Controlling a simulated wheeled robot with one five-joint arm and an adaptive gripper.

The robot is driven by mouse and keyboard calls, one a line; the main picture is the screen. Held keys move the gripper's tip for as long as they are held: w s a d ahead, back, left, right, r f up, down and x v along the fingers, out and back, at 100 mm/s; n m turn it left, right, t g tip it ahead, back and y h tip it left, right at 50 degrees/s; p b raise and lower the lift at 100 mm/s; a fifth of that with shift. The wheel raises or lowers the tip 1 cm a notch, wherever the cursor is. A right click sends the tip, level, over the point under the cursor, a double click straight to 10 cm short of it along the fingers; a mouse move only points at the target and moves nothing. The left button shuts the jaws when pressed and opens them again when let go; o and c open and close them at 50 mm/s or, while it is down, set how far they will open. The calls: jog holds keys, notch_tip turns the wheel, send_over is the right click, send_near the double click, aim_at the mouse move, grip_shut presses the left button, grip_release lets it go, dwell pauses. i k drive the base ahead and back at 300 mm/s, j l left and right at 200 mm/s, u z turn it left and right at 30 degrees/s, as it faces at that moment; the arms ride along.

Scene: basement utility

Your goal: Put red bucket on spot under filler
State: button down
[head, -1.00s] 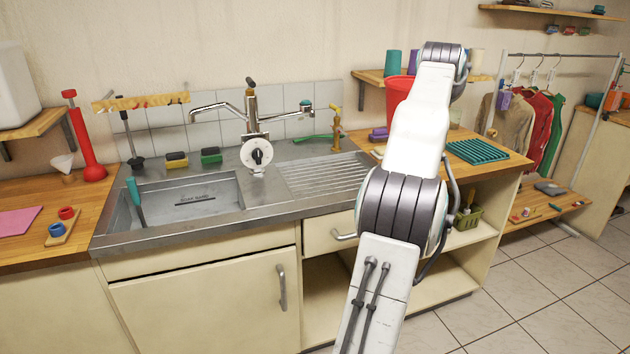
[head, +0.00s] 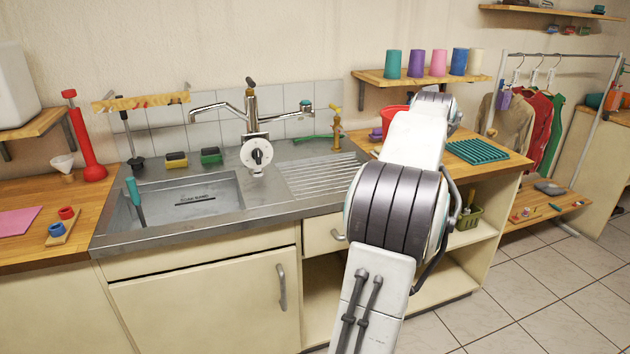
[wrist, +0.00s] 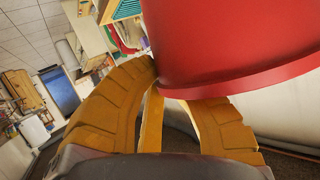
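The red bucket (head: 392,117) is over the wooden counter right of the sink, mostly hidden behind my arm. In the wrist view the bucket (wrist: 235,45) fills the upper right, and the yellow fingers of my gripper (wrist: 170,92) close in at its rim edge. My gripper appears shut on the bucket; it is hidden in the head view. I cannot tell whether the bucket touches the counter. A chrome faucet (head: 251,112) with two spouts and a brass tap (head: 336,130) stand behind the sink. No marked spot is plain, and I cannot tell which fixture is the filler.
The sink basin (head: 185,205) is left of the ribbed drainboard (head: 320,175), which is clear. A shelf (head: 420,79) with several cups hangs above the counter. A teal rack (head: 476,151) lies right of my arm. Two sponges (head: 211,155) sit behind the basin.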

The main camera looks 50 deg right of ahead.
aim_at(316, 176)
jog(key=i+l, duration=1.2)
jog(key=i, duration=0.1)
